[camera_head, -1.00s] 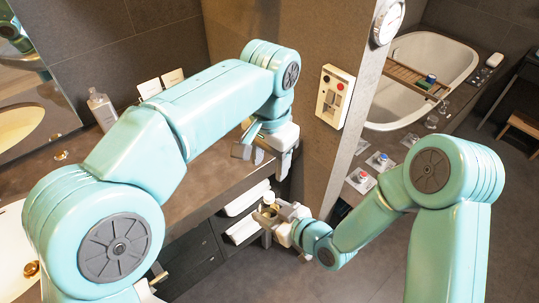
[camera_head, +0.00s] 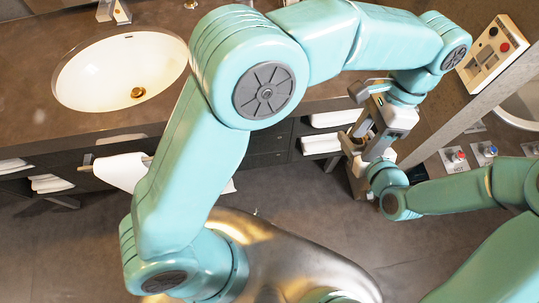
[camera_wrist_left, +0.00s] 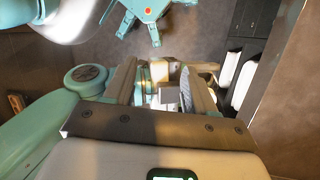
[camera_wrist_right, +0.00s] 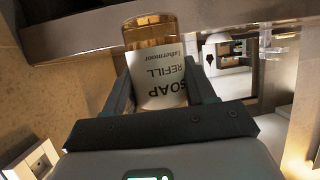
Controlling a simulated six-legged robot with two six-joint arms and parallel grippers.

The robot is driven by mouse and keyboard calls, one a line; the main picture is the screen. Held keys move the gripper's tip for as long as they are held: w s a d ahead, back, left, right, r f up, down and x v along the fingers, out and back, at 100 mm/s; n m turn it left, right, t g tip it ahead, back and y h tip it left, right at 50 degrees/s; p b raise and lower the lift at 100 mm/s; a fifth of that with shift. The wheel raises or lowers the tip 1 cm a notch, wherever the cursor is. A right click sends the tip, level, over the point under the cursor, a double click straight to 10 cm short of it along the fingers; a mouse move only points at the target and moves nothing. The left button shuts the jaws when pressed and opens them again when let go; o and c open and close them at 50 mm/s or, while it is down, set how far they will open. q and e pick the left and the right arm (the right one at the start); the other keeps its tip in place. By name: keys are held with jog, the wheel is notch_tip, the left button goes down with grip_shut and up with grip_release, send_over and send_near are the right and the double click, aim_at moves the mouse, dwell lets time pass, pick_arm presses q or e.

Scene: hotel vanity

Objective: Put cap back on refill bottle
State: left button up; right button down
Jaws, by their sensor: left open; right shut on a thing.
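The refill bottle (camera_wrist_right: 160,82) is amber with a white label reading "SOAP REFILL", upside down in the right wrist view. My right gripper (camera_wrist_right: 163,95) is shut on it. In the head view my right gripper (camera_head: 353,148) is low, in front of the counter, and the bottle is mostly hidden there. My left gripper (camera_head: 384,128) is just above and beside it, fingers pointing down. In the left wrist view my left gripper (camera_wrist_left: 162,92) is open, with parts of my right gripper seen between and beyond its fingers. I cannot make out the cap in any view.
The vanity counter (camera_head: 100,117) with a round white sink (camera_head: 122,70) runs along the back. Rolled white towels (camera_head: 322,143) lie on shelves below it. A wall panel with a red button (camera_head: 490,53) is at upper right. Open floor (camera_head: 60,245) lies in front.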

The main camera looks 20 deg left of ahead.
jog(key=shift+d, duration=0.1)
pick_arm(q)
jog(key=s+a+f+m+g, duration=0.1)
jog(key=s+a+f+g, duration=0.15)
jog(key=s+f, duration=0.4)
jog(key=s+a+f+g, duration=0.2)
jog(key=s+f+g, duration=0.1)
jog(key=s+f, duration=0.35)
jog(key=w+a+f+n+t+h, duration=0.1)
jog(key=a+f+n+t+h, duration=0.1)
jog(key=a+f+n+t, duration=0.3)
jog(key=w+a+f+n+t+h, duration=0.1)
jog(key=a+f+n+t+h, duration=0.2)
jog(key=a+f+n, duration=0.4)
notch_tip(320, 180, down, 6)
jog(key=n+t, duration=0.1)
jog(key=n, duration=0.2)
jog(key=shift+a+r+t, duration=0.25)
jog(key=shift+t, duration=0.1)
